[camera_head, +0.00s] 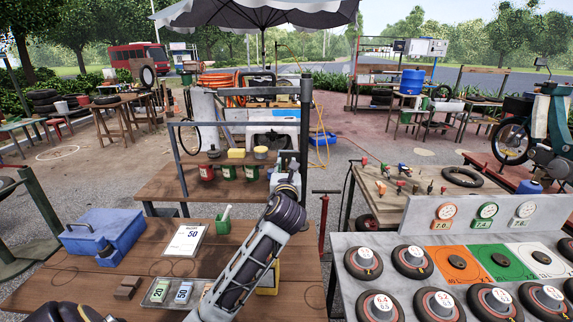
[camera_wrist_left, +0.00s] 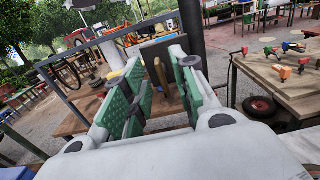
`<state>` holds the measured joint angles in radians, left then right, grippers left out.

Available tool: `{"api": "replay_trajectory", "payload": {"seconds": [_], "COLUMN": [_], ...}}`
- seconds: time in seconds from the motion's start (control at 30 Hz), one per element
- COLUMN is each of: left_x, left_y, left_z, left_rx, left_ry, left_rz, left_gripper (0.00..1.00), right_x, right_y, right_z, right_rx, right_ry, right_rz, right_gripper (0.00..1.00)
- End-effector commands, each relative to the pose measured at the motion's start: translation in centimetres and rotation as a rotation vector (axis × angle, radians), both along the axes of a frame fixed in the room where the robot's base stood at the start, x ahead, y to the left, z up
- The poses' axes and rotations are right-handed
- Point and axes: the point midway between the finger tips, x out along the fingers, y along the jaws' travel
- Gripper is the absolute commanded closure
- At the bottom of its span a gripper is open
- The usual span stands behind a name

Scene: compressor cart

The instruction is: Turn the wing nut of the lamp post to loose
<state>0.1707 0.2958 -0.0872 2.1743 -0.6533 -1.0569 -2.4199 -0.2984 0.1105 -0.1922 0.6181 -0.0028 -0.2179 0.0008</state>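The lamp post (camera_head: 305,125) is a dark upright pole at the back of the wooden bench, and it also shows in the left wrist view (camera_wrist_left: 190,25). A small brass-coloured upright piece, which looks like the wing nut (camera_wrist_left: 160,72), shows between my left gripper's fingers in the left wrist view. My left gripper (camera_wrist_left: 160,90) has green-padded fingers spread apart, with a gap on both sides of that piece. In the head view my left gripper (camera_head: 287,163) is up against the post's line of sight and hides the wing nut. My right gripper is not in view.
A frame with red and green jars (camera_head: 228,172) stands left of the post. At right are a tool table (camera_head: 425,190) and a bench of wheels (camera_head: 412,258).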

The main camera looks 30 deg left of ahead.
Motion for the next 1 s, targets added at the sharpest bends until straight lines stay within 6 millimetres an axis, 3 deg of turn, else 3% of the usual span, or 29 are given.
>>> {"api": "replay_trajectory", "payload": {"seconds": [0.3, 0.73, 1.0], "left_x": [2.4, 2.8, 2.8], "left_y": [1.5, 1.7, 1.7], "left_z": [0.0, 0.0, 0.0], "left_rx": [-0.001, -0.001, -0.001], "left_ry": [0.000, 0.000, 0.001], "left_rz": [0.000, -0.001, -0.001], "left_gripper": [0.72, 0.72, 1.00], "right_x": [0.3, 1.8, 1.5], "right_y": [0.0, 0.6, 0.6], "right_z": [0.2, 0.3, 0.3], "right_rx": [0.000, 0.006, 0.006], "right_ry": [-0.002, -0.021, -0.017], "right_rz": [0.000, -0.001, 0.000], "right_gripper": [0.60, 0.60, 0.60]}}
